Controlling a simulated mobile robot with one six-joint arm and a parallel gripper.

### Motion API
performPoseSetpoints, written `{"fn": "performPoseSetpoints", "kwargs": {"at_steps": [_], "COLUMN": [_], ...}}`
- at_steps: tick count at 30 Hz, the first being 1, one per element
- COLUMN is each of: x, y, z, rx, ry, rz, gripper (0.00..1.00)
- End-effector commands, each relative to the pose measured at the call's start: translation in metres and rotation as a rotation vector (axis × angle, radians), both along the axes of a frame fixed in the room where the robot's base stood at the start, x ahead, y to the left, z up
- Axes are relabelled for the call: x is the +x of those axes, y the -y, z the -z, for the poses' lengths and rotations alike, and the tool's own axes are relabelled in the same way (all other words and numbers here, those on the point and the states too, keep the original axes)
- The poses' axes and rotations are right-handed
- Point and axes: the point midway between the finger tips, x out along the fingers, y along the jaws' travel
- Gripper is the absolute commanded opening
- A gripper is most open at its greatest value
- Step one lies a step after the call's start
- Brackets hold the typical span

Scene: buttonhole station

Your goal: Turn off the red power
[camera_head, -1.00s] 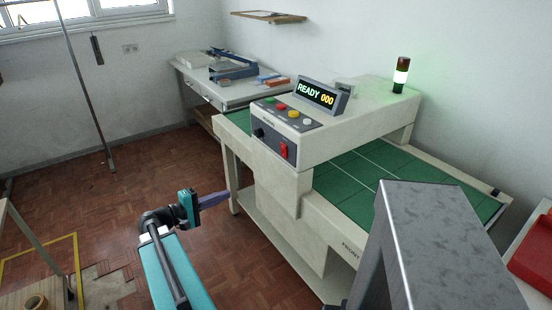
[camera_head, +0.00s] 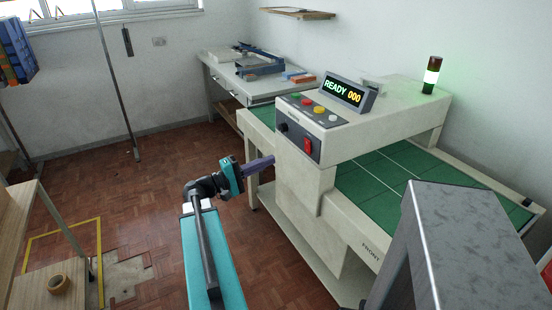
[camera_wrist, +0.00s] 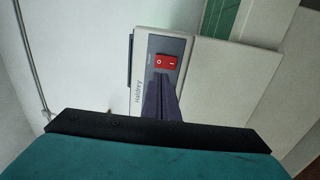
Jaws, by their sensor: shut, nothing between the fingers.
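The red power switch (camera_head: 307,146) is a rocker on the front panel of the cream machine (camera_head: 345,120). In the wrist view the red switch (camera_wrist: 166,62) shows a circle mark on its left half and a line mark on its right. My gripper (camera_head: 270,160) is shut and empty, with its purple fingers pointing at the machine, left of and a little below the switch in the head view. In the wrist view my gripper's fingertips (camera_wrist: 161,80) appear just below the switch; I cannot tell the gap. The display (camera_head: 345,92) reads READY 000.
A black knob (camera_head: 283,127) and several coloured buttons sit near the switch. A green conveyor bed (camera_head: 385,175) extends right. A side table (camera_head: 265,85) with tools stands behind. Open floor lies left.

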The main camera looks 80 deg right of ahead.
Motion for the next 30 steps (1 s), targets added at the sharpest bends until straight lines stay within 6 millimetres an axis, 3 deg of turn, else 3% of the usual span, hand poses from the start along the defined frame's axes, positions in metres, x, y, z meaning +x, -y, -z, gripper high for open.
{"fn": "performPoseSetpoints", "kwargs": {"at_steps": [30], "x": [-0.088], "y": [0.082], "z": [-0.016], "rx": [0.0], "ry": [0.0], "rz": [0.003], "gripper": [0.0]}}
